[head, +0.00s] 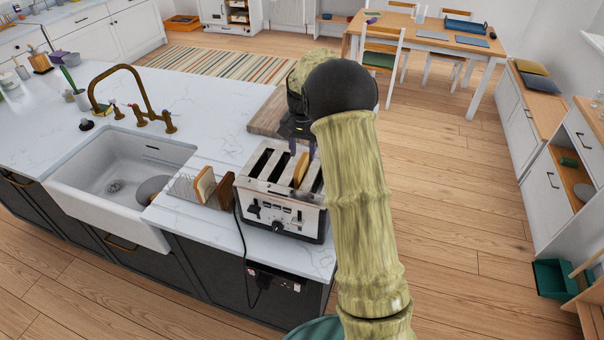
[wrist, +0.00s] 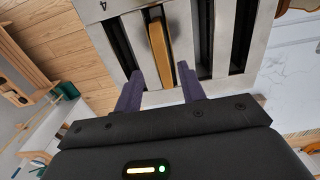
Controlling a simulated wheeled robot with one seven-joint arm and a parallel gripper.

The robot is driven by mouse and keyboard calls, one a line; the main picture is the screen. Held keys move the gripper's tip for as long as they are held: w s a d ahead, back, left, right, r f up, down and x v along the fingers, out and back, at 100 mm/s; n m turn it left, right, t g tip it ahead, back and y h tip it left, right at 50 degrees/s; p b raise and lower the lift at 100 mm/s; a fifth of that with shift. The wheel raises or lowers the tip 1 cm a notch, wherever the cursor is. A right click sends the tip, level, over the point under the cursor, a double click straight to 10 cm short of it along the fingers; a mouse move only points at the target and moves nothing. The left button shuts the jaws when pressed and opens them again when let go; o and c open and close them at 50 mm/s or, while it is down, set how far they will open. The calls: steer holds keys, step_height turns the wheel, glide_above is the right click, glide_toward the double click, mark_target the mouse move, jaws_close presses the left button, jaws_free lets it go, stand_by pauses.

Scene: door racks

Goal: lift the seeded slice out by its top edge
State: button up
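A bread slice (head: 301,168) stands upright in a slot of the steel toaster (head: 285,222), third from the left in the head view. Its top edge sticks up above the slot; seeds cannot be made out. In the wrist view the slice (wrist: 159,52) shows golden brown with a darker crust, in the toaster (wrist: 180,68). My gripper (wrist: 161,88) is open and empty, its two purple fingers apart, with the near end of the slice between them in the picture. In the head view my gripper (head: 302,150) hangs over the toaster's back, partly hidden by my arm.
A wire rack (head: 183,186) left of the toaster holds bread slices (head: 205,184). A wooden board (head: 268,115) lies behind the toaster. The sink (head: 110,170) is further left. A cord hangs down the counter front.

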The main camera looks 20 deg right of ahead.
mark_target(301, 161)
steer(key=shift+f+p, duration=0.3)
steer(key=shift+p, duration=0.15)
steer(key=shift+w+a+f+p, duration=0.1)
steer(key=shift+f+p, duration=0.5)
steer(key=shift+f, duration=0.55)
steer(key=shift+a+f+p, duration=0.1)
steer(key=shift+f+p, duration=0.45)
steer(key=shift+f, duration=0.6)
steer(key=shift+c, duration=0.4)
jaws_close()
